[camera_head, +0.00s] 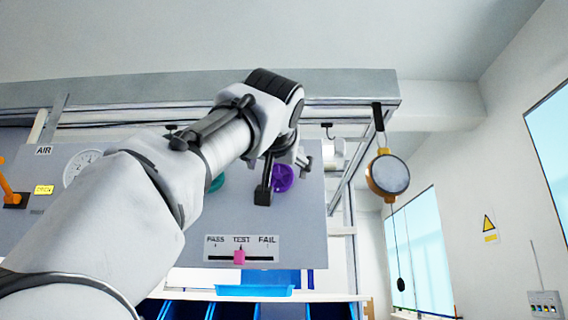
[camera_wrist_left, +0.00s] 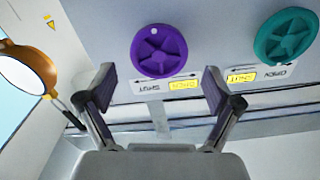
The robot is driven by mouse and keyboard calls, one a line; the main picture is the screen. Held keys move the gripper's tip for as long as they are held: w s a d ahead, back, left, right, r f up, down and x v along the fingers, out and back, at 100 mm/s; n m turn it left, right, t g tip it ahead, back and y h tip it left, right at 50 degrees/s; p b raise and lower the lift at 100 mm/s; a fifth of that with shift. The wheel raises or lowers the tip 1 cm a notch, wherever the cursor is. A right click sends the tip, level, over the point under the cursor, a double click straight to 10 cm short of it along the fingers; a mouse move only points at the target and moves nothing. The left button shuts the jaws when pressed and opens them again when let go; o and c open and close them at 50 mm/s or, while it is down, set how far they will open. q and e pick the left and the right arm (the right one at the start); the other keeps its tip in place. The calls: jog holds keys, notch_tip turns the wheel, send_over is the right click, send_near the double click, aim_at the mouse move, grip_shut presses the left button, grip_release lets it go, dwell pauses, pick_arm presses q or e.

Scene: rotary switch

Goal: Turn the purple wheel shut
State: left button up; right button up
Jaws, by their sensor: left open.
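The purple wheel (camera_head: 283,178) is mounted on the grey panel, partly hidden behind my left gripper in the head view. In the left wrist view the purple wheel (camera_wrist_left: 161,51) shows whole, with several spokes and a pale dot near its rim. An upside-down label strip (camera_wrist_left: 165,88) beside it has a double arrow and a yellow patch; it seems to carry OPEN and SHUT. My left gripper (camera_head: 285,175) is open, in front of the panel near the purple wheel. In the wrist view its fingers (camera_wrist_left: 158,90) are spread apart with nothing between them. My right gripper is not in view.
A teal wheel (camera_wrist_left: 285,37) sits beside the purple one, mostly hidden by my arm in the head view. A PASS/TEST/FAIL slider with a pink knob (camera_head: 239,257) is below. A round orange-rimmed device (camera_head: 388,175) hangs at the right. Blue bins (camera_head: 235,310) are underneath.

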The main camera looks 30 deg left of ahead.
aim_at(278, 174)
pick_arm(q)
jog(key=x, duration=0.4)
jog(key=shift+a+f, duration=0.1)
jog(key=shift+f, duration=0.3)
jog(key=shift+s+d+r, duration=0.15)
jog(key=shift+s+d, duration=0.2)
jog(key=shift+s+d+r, duration=0.1)
jog(key=shift+s+d, duration=0.15)
jog(key=shift+c, duration=1.3)
jog(key=c, duration=0.9)
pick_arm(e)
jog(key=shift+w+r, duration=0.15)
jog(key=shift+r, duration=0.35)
